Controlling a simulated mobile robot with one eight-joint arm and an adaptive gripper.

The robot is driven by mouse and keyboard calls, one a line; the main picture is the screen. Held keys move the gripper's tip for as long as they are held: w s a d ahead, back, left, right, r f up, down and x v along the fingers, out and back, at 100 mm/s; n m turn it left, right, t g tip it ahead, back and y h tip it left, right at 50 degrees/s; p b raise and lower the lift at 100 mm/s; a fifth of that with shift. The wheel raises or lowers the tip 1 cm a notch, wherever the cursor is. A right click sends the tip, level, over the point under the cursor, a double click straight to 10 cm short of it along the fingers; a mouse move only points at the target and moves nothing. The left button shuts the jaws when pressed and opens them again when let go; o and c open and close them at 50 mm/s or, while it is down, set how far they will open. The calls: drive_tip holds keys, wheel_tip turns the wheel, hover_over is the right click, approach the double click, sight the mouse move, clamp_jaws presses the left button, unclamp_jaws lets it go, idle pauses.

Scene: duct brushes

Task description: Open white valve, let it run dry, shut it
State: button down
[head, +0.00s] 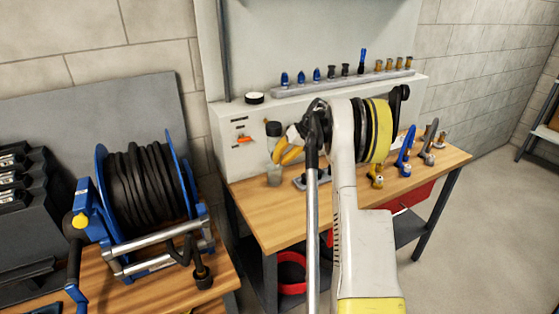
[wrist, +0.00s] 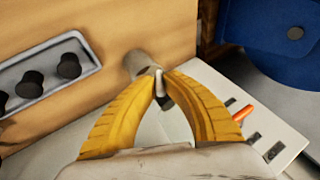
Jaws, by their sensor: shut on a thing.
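My gripper (head: 279,153) is at the left end of the bench, in front of the white panel. In the wrist view its two curved yellow fingers (wrist: 162,88) meet at their tips on a small white piece with a dark end, which looks like the white valve's handle (wrist: 159,80). A grey, partly clear cylinder (wrist: 138,62) stands just behind the tips. Whether the valve is open or shut, and any liquid level, I cannot tell.
The white panel (head: 239,160) carries an orange switch (head: 245,140). A blue hose reel (head: 147,190) stands on the left bench. Blue, grey and brass fittings (head: 405,152) stand on the bench's right part. A rail (head: 345,84) holds several small nozzles.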

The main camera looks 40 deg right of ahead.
drive_tip(key=shift+y, duration=0.5)
drive_tip(key=c, duration=1.5)
unclamp_jaws()
drive_tip(key=v, duration=1.2)
drive_tip(key=shift+s+f, duration=0.1)
drive_tip(key=shift+f, duration=0.05)
